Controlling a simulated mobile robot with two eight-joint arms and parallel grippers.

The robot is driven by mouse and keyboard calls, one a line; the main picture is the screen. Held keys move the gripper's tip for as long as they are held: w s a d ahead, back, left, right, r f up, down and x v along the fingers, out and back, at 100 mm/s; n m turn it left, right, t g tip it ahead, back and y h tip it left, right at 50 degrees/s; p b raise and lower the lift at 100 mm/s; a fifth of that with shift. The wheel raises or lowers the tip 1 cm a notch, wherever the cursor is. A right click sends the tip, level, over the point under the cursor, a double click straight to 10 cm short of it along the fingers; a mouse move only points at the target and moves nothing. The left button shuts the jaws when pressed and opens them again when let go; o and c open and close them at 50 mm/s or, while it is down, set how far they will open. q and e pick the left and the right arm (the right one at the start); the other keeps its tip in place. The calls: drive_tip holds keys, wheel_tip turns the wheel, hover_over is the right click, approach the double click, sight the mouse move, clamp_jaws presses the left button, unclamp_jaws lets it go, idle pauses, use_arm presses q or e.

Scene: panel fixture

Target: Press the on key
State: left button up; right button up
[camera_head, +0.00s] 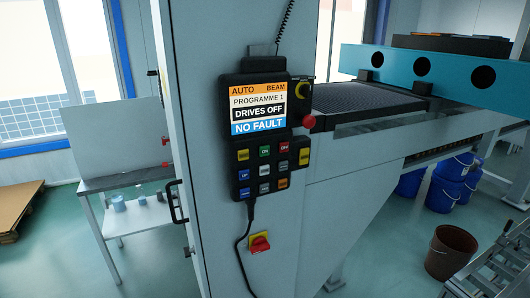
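The on key (264,151) is a small green key with white lettering. It sits in the top row of the keypad on a dark control pendant (231,166) mounted on the grey cabinet face. A yellow key (243,155) is to its left and a red key (284,147) to its right. The screen (258,107) above reads AUTO, BEAM, PROGRAMME 1, DRIVES OFF and NO FAULT. Neither of my grippers is in view, and nothing covers the on key.
A red rotary switch (260,243) is below the pendant beside a hanging black cable (240,262). A door handle (176,202) is at the cabinet's left.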

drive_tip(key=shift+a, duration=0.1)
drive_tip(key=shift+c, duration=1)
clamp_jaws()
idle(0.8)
